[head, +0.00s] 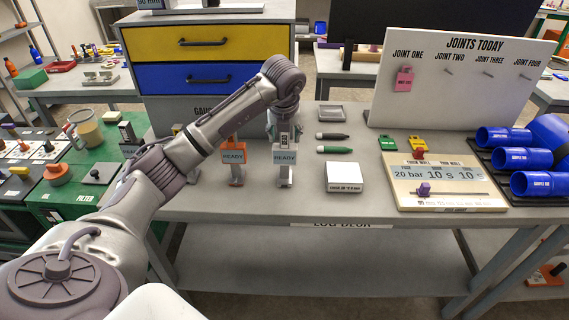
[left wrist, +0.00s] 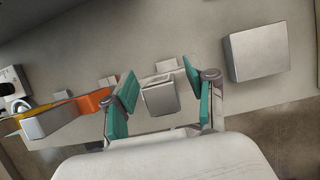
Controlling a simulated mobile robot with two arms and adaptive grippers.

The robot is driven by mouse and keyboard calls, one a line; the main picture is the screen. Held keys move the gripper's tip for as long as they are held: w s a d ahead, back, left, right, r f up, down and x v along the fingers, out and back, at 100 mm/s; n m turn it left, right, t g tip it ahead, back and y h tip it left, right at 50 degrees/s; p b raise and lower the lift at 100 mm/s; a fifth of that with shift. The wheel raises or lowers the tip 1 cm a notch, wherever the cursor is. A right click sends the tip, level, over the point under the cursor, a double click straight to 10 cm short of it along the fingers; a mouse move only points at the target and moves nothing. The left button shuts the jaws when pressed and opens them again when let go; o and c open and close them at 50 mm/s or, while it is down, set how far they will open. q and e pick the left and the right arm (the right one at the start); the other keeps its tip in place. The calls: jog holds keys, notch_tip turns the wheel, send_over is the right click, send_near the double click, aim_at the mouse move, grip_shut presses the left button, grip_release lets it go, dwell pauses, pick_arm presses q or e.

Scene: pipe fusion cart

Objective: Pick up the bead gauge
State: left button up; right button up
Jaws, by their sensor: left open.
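The grey upright piece (head: 285,172) with a READY plate stands on the desk; small vertical lettering above the plate seems to read BEAD, so I take it as the bead gauge. My left gripper (head: 284,132) points down at its upper part, with one finger on each side. In the left wrist view the gripper (left wrist: 160,94) has its teal pads apart, and the grey gauge (left wrist: 160,97) shows between them with gaps at both sides. I cannot tell how deep it sits between the pads. My right gripper is not in view.
An orange READY piece (head: 234,156) stands close to the left; it also shows in the left wrist view (left wrist: 88,103). A white box (head: 344,178) lies to the right, with dark and green markers (head: 334,150) behind it. A timer board (head: 446,184) is farther right.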

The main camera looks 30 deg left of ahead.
pick_arm(q)
jog(key=shift+f, duration=0.15)
grip_shut()
jog(key=shift+w, duration=0.1)
dwell(0.5)
